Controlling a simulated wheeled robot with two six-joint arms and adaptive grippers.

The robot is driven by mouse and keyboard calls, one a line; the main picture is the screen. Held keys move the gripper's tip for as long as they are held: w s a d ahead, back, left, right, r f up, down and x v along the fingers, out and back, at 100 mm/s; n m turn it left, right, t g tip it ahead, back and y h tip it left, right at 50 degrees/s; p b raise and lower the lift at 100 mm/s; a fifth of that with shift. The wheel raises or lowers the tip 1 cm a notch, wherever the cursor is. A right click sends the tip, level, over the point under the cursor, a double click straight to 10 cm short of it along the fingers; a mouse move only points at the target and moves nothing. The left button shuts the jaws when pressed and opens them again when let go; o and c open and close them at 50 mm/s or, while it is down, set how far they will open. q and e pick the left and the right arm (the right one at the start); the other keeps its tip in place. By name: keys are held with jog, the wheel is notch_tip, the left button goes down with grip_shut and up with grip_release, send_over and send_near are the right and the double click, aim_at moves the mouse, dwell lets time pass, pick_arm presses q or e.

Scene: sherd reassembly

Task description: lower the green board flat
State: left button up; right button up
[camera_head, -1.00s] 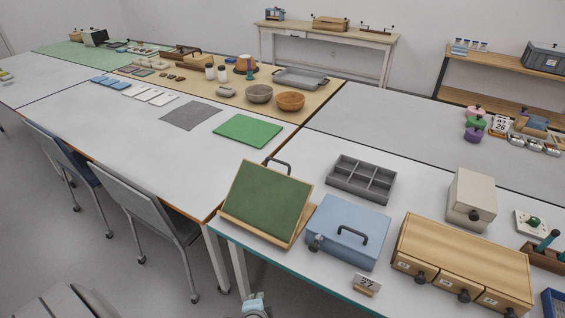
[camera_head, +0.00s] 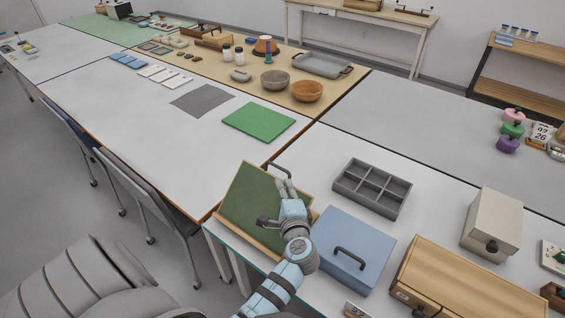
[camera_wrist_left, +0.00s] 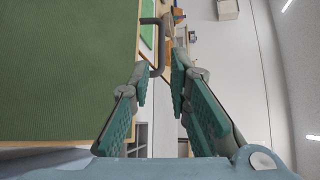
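The green board (camera_head: 247,200) stands tilted in its wooden frame on the near table. A dark handle (camera_head: 279,167) sticks up from its top edge. My left gripper (camera_head: 286,186) is in front of the board's upper right part, hiding some of it. In the left wrist view the board (camera_wrist_left: 65,70) fills the left side. There the gripper's fingers (camera_wrist_left: 160,75) are apart with nothing clamped, and the handle (camera_wrist_left: 161,38) shows ahead of the gap between the fingertips. I cannot tell the exact distance to the handle. My right gripper is not in view.
A blue box (camera_head: 345,250) with a handle stands close right of the board. A grey divided tray (camera_head: 372,188) is behind it. A wooden drawer unit (camera_head: 460,285) and a beige box (camera_head: 492,222) stand farther right. A flat green mat (camera_head: 258,122) lies on the table beyond.

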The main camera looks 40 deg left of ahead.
aim_at(277, 166)
pick_arm(q)
jog(key=b+x, duration=0.1)
jog(key=x, duration=0.2)
jog(key=b+x, duration=0.1)
jog(key=x, duration=0.2)
jog(key=shift+s+a+r+b, duration=0.1)
jog(key=shift+s+a+b, duration=0.05)
jog(key=shift+s+b, duration=0.15)
jog(key=x, duration=0.1)
jog(key=b+x, duration=0.1)
jog(key=x, duration=0.1)
jog(key=b+x, duration=0.1)
jog(key=x, duration=0.1)
jog(key=shift+w+d+f, duration=0.2)
jog(key=shift+w+f, duration=0.15)
jog(key=shift+w, duration=0.15)
jog(key=shift+w+a+b, duration=0.2)
jog(key=shift+a+b, duration=0.05)
jog(key=shift+b, duration=0.15)
jog(key=shift+a+r, duration=0.15)
jog(key=shift+s+r, duration=0.1)
jog(key=shift+r, duration=0.05)
grip_shut()
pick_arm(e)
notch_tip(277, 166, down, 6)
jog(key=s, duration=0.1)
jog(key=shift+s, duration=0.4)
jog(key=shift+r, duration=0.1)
